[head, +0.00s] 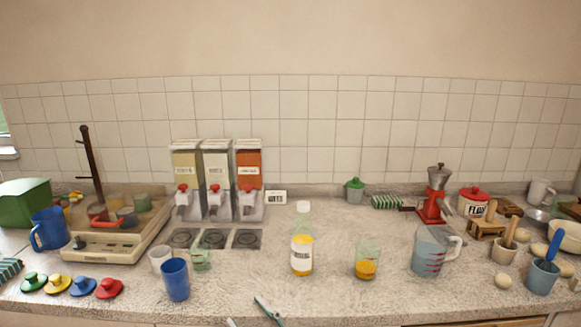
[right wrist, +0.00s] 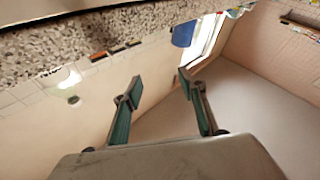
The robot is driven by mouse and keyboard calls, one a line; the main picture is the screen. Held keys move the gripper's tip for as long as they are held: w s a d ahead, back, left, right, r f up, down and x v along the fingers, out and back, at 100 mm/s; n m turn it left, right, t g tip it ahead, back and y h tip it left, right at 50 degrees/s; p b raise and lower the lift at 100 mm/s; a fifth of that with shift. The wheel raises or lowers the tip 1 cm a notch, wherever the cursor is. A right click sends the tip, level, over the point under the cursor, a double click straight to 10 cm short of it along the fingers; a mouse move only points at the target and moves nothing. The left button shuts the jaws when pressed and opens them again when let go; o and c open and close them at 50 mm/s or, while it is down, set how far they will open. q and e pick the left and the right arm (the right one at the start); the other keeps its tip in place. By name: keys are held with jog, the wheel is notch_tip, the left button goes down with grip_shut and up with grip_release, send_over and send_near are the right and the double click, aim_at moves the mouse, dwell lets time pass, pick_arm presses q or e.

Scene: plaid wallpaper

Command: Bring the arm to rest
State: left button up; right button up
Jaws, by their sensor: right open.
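My right gripper (head: 248,310) shows only by its fingertips at the bottom edge of the head view, in front of the counter. In the right wrist view the two teal-lined fingers (right wrist: 161,86) stand wide apart with nothing between them. The gripper is open and empty. The rest of my right arm is out of the head view. My left gripper and arm are not in view.
A speckled counter (head: 330,300) runs across the view. Nearest the fingertips are a blue cup (head: 175,280) and a bottle with yellow liquid (head: 302,256). A glass (head: 367,262) and a measuring jug (head: 431,253) stand further right. The front middle is clear.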

jog(key=s+d+f+m+h, duration=0.3)
jog(key=d+f+h, duration=0.2)
jog(key=d+f, duration=0.35)
jog(key=s+d+f+m+h, duration=0.2)
jog(key=d+f+m+h, duration=0.15)
jog(key=d+f, duration=0.45)
jog(key=s+d+f+m+g+h, duration=0.1)
jog(key=s+d+f+g+h, duration=0.3)
jog(key=s+d+f, duration=0.7)
jog(key=shift+s+d+f, duration=0.4)
jog(key=shift+s+f, duration=0.25)
jog(key=shift+s, duration=0.45)
